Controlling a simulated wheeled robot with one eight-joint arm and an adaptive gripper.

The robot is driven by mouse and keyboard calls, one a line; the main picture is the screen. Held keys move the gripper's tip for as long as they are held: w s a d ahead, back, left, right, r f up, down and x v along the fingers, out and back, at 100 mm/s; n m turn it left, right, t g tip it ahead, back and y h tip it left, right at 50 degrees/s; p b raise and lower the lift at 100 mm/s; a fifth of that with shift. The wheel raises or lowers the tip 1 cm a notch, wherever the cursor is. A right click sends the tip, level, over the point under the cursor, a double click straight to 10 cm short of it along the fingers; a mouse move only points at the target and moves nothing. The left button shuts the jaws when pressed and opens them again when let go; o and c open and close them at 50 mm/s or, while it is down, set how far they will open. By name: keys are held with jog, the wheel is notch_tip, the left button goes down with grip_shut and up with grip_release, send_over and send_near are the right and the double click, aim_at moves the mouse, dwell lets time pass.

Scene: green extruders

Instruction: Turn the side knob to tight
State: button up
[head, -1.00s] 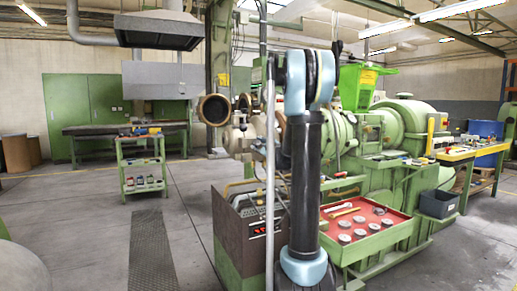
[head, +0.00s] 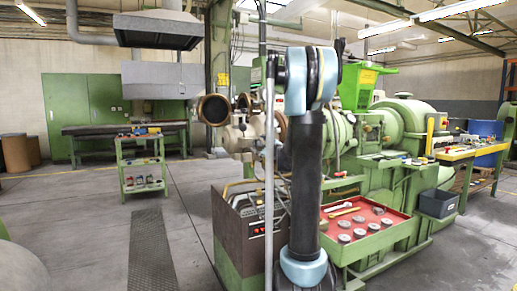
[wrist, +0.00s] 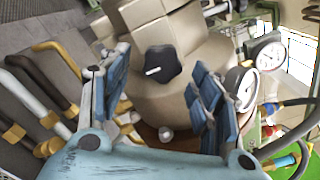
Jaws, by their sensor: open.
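The side knob (wrist: 163,65) is black and lobed, with a white pointer mark, on the front of a beige machine body (wrist: 185,103) in the wrist view. My gripper (wrist: 160,74) has its two blue-padded fingers spread wide. The knob shows in the gap between them, farther ahead, and nothing is held. The fingers do not appear to touch the knob. In the head view I cannot make out the knob or my fingers; my own arm covers part of the machine.
Dial gauges (wrist: 270,54) stand at the right of the wrist view. Bent pipes with brass fittings (wrist: 48,120) lie at the left. In the head view, a red tray (head: 365,222) with round parts is right of my arm. Open floor (head: 90,225) lies to the left.

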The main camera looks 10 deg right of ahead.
jog(key=v, duration=0.9)
jog(key=shift+s, duration=0.35)
jog(key=shift+d, duration=0.1)
jog(key=s+a+f+n+g+y, duration=0.1)
jog(key=s+a+f+n+g, duration=0.45)
jog(key=s, duration=0.55)
jog(key=s+a+f+n+g, duration=0.3)
jog(key=s+a+f+n, duration=0.45)
jog(key=s, duration=0.25)
jog(key=s+d+f+n+g+h, duration=0.3)
jog(key=s+f, duration=0.4)
jog(key=s, duration=0.4)
jog(key=s+d+f+n+g+h, duration=0.3)
jog(key=s+d+f+n, duration=0.2)
jog(key=s+f, duration=0.3)
jog(key=s+n, duration=0.1)
jog(key=s, duration=0.3)
jog(key=shift+s+d+h, duration=0.2)
jog(key=shift+d+h, duration=0.1)
jog(key=shift+d, duration=0.1)
